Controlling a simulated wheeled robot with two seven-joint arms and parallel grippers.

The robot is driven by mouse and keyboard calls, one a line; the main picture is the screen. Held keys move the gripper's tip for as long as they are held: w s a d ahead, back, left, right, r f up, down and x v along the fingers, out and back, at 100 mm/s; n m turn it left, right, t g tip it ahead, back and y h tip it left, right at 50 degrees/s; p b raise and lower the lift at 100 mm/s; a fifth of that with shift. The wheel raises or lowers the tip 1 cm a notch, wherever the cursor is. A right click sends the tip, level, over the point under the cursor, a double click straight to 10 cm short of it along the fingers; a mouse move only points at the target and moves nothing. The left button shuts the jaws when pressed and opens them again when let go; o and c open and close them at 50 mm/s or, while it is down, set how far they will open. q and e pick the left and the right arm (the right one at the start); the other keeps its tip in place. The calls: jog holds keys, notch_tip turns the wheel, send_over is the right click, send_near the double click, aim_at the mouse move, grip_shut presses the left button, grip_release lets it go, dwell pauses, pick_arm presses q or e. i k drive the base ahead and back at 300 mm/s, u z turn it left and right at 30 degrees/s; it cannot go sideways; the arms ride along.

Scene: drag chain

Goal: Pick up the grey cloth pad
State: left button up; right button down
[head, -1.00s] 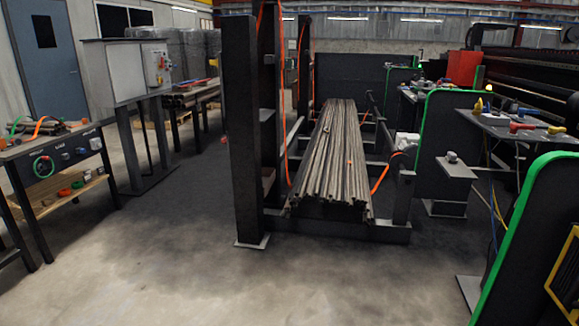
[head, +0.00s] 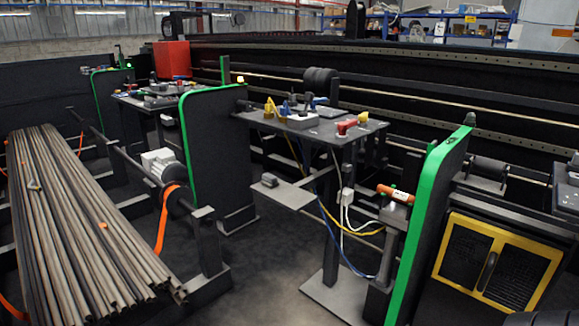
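I cannot make out a grey cloth pad with certainty in the head view. A small grey block-like item (head: 269,180) sits on a low grey shelf (head: 291,194), but it is too small to tell what it is. Neither of my grippers shows in the view.
A bundle of long pipes (head: 75,225) lies on a rack at the left. A metal table (head: 335,132) with tools and a red item (head: 346,126) stands mid-view. Green-edged dark panels (head: 215,150) and a yellow-framed cabinet (head: 497,262) flank it. Cables hang below the table.

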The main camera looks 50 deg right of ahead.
aim_at(269, 180)
jog(key=z, duration=1.15)
jog(key=i, duration=1.3)
jog(key=z, duration=1.05)
